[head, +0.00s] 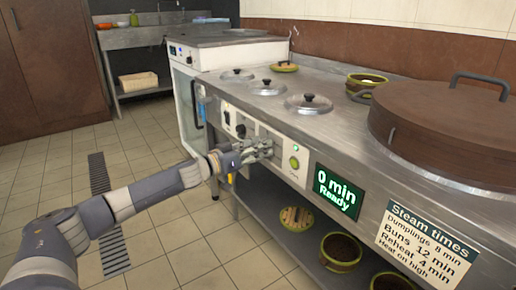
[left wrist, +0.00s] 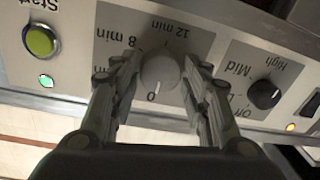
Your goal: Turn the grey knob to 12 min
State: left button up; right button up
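The grey knob (left wrist: 160,73) is on the front panel, between the two fingers of my left gripper (left wrist: 161,68) in the left wrist view. Its pointer mark is at the 0 label, and the dial's 8 min and 12 min labels show upside down beyond it. The fingers are apart, one on each side of the knob, with a small gap seeming to show. In the head view, my left gripper (head: 262,150) covers the knob. The green display (head: 337,191) reads 0 min, Ready. My right gripper is not in view.
A green Start button (left wrist: 40,41) with a lit green lamp sits beside the dial. A black knob (left wrist: 264,94) with Mid and High labels is on the other side. A Steam times sign (head: 426,243) lists Buns 12 min. A large lidded steamer (head: 440,125) stands on the counter.

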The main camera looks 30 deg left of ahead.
pick_arm(q)
jog(key=c, duration=0.4)
jog(key=shift+c, duration=0.2)
